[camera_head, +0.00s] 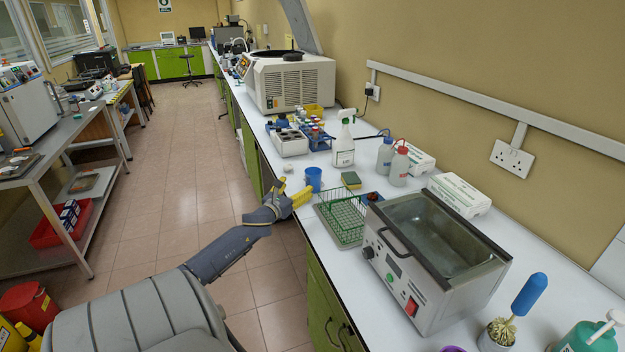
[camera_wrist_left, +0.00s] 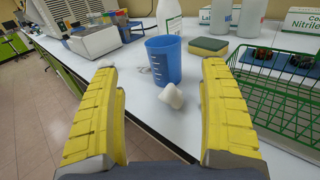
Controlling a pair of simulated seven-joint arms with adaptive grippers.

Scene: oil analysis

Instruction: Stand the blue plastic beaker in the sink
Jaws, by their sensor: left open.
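The blue plastic beaker (camera_head: 313,178) stands upright on the white bench top near its front edge. It also shows in the left wrist view (camera_wrist_left: 164,60), ahead of my fingers and between them, with marks on its side. My left gripper (camera_head: 293,192) has yellow fingers spread wide, with nothing between them; it is on the near side of the beaker, apart from it. A small white crumpled-looking piece (camera_wrist_left: 173,96) lies on the bench just in front of the beaker. I cannot make out a sink in these views. My right gripper is not in view.
A green wire rack (camera_head: 342,222) and a steel bath with an open basin (camera_head: 436,262) stand nearer on the bench. A sponge (camera_head: 351,180), a spray bottle (camera_head: 344,145), wash bottles (camera_head: 399,166) and a white multi-well block (camera_head: 290,143) stand around the beaker.

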